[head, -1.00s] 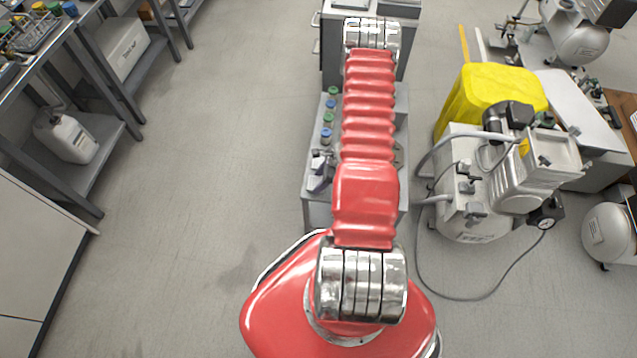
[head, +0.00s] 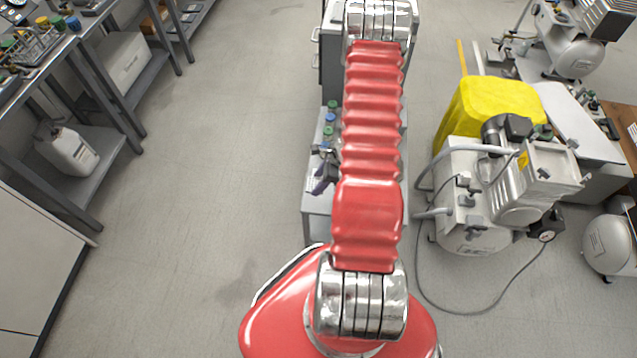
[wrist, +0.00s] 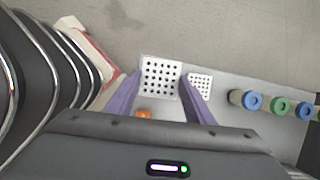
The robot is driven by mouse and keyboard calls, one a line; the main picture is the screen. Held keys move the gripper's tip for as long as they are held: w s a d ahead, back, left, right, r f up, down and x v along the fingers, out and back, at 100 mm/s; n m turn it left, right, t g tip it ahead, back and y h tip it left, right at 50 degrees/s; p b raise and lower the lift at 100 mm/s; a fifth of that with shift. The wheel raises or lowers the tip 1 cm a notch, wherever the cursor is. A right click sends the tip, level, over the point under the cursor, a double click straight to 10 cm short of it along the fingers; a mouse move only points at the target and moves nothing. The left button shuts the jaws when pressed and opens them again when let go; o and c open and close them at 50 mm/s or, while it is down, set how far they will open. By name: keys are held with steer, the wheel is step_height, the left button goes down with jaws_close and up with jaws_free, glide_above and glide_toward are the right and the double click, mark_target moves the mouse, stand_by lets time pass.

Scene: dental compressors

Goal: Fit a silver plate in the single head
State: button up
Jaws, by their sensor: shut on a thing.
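My gripper (wrist: 160,80) has two purple fingers in the wrist view. It is shut on a pale silver plate (wrist: 160,78) with several dark holes, which spans the gap between the fingertips. A smaller plate (wrist: 200,86) with holes lies on the grey bench just right of the right finger. In the head view my arm hides most of the gripper; only a purple part (head: 325,176) shows over the bench. A white compressor (head: 470,215) stands on the floor to the right, with a ribbed head (head: 520,200) on top. I cannot tell whether this is the single head.
The grey bench (wrist: 262,122) carries several bottles with blue and green caps (wrist: 280,105). An orange item (wrist: 143,114) lies between the fingers' bases. The floor to the left is clear.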

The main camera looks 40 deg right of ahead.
stand_by(0.4)
steer(key=shift+w+a+r+n, duration=0.2)
steer(key=shift+w+a+n, duration=0.1)
steer(key=shift+w, duration=0.2)
steer(key=w+a+r+n+g+y, duration=0.1)
steer(key=w+a+r+n+g, duration=0.15)
steer(key=w+a+n, duration=0.35)
steer(key=w+a+r+n+g, duration=0.2)
steer(key=w+a+r+n, duration=0.25)
steer(key=a, duration=0.25)
steer(key=w+a+r+n+g+h, duration=0.2)
steer(key=a+r+n+g+h, duration=0.1)
steer(key=a+r+n, duration=0.8)
steer(key=a+n+h, duration=0.1)
steer(key=a+n, duration=0.2)
steer(key=n, duration=0.2)
steer(key=shift+w+a+r+n, duration=0.15)
steer(key=shift+a+r+n, duration=0.15)
steer(key=shift+a+n, duration=0.05)
steer(key=shift+g, duration=0.25)
